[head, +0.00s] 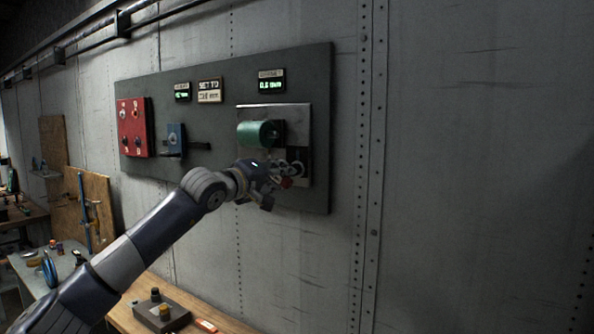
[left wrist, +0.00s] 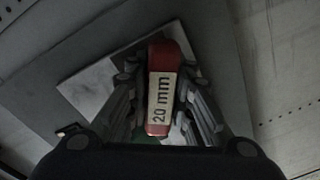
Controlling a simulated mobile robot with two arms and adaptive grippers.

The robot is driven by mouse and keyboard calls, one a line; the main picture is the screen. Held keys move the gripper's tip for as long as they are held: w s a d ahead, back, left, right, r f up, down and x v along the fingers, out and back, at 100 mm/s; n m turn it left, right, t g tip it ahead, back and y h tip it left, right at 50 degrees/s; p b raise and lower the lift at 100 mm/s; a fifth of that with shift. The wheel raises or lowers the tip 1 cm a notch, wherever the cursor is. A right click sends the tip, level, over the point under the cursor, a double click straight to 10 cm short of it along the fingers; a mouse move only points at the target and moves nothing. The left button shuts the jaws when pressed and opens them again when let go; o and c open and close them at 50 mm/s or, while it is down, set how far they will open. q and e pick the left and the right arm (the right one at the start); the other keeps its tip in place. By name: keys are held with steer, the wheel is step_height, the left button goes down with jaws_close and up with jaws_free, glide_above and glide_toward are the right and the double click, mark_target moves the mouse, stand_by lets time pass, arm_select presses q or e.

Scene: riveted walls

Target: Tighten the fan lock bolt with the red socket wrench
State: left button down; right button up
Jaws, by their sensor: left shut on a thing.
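My left gripper (head: 276,178) is raised at the dark wall panel, just below a green cylinder (head: 261,133) on a square plate (head: 305,120). In the left wrist view its fingers (left wrist: 163,100) are shut on the red socket wrench (left wrist: 158,52), which carries a white "20 mm" label. My right gripper is not in view.
The panel (head: 215,125) also bears a red box (head: 133,128) with knobs, a blue device (head: 176,138) and small displays, one green-lit (head: 271,86). A wooden bench (head: 150,285) below holds a grey block (head: 161,312). The wall to the right is bare.

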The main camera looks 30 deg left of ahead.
arm_select(q)
steer(key=shift+r, duration=0.15)
steer(key=shift+m+p, duration=0.45)
steer(key=shift+m, duration=0.85)
steer(key=shift+m+p, duration=0.3)
steer(key=shift+m, duration=0.7)
steer(key=shift+p, duration=0.3)
steer(key=shift+m+p, duration=0.4)
steer(key=shift+m, duration=0.7)
steer(key=shift+m, duration=0.4)
